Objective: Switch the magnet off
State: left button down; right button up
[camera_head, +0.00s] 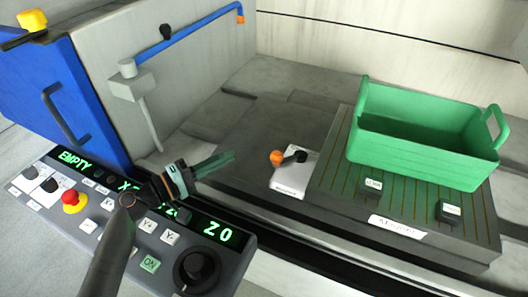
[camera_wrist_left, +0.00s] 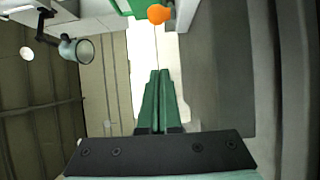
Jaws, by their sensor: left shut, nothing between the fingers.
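The magnet (camera_head: 335,172) is a dark block with thin stripes, lying on the machine bed. At its left end is a light plate (camera_head: 296,182) with a black lever (camera_head: 295,157) ending in an orange knob (camera_head: 277,158). The lever's knob points left in the head view. The orange knob also shows at the top of the left wrist view (camera_wrist_left: 158,14), beyond the fingertips. My left gripper (camera_head: 228,157) is shut and empty, to the left of the knob and apart from it. Its green fingers also show in the left wrist view (camera_wrist_left: 160,76). My right gripper is out of view.
A green crate (camera_head: 420,155) stands on the magnet, with small dark blocks (camera_head: 450,212) in front. A control panel (camera_head: 240,262) with a red button (camera_head: 74,201) lies under my left arm. A blue pipe (camera_head: 190,36) stands behind. Bare bed lies between gripper and knob.

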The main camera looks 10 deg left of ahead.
aim_at(290, 156)
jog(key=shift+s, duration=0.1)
pick_arm(q)
jog(key=p+x, duration=0.1)
jog(key=x, duration=0.9)
jog(key=shift+w+d+r+p, duration=0.1)
jog(key=shift+w+p, duration=0.05)
jog(key=shift+p, duration=0.15)
jog(key=s, duration=0.1)
jog(key=s+d+p, duration=0.1)
jog(key=s, duration=0.1)
jog(key=shift+s+d, duration=0.35)
jog(key=shift+d, duration=0.05)
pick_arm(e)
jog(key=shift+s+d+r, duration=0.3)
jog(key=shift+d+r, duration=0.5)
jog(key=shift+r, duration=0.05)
pick_arm(q)
jog(key=shift+s+d, duration=0.15)
jog(key=shift+s, duration=0.15)
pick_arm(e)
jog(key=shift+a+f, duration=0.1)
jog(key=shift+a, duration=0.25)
